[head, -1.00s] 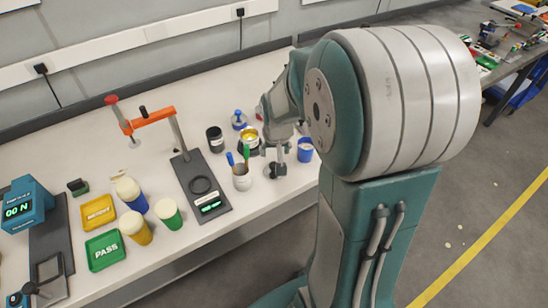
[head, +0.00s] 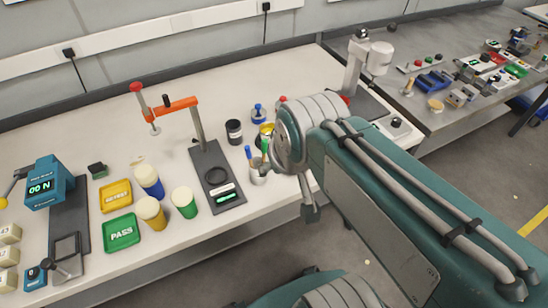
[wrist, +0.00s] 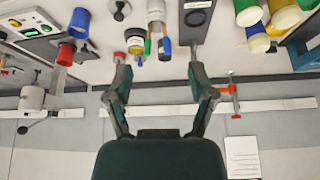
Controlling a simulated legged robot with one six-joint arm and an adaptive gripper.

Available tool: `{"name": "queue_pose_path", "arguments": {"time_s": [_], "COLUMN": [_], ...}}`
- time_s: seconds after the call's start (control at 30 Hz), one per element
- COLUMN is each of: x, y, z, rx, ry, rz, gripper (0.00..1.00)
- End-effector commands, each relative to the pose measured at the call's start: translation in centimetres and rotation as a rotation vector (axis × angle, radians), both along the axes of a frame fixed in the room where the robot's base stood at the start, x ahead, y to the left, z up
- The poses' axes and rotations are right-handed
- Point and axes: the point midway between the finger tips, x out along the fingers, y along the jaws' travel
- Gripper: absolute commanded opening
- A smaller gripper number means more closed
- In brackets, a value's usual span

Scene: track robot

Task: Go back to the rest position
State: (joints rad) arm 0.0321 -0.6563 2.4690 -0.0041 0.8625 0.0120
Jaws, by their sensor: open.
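My gripper shows in the wrist view (wrist: 161,75) with its two fingers spread wide apart and nothing between them. In the head view my gripper (head: 311,207) hangs small below my arm, just off the front edge of the white bench (head: 95,138). My arm covers part of the bench's right side. The wrist picture looks at the bench upside down, with the wall below.
A cup with brushes (head: 258,174), a dark jar (head: 234,131) and a test stand (head: 217,178) are left of my arm. Green (head: 122,234) and yellow trays (head: 116,196) and several capped bottles stand farther left. A white-headed machine (head: 376,58) stands behind right.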

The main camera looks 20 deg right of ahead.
Motion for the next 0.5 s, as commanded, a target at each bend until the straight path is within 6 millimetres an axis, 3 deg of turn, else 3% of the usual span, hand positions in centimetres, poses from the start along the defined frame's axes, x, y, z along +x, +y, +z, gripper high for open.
{"name": "queue_pose_path", "arguments": {"time_s": [0.17,0.5], "x": [-2.0,-2.2], "y": [0.8,0.9], "z": [0.5,0.5], "rx": [-0.002,-0.002], "ry": [-0.025,-0.025], "rz": [0.040,0.042], "gripper": [0.71,0.71]}}
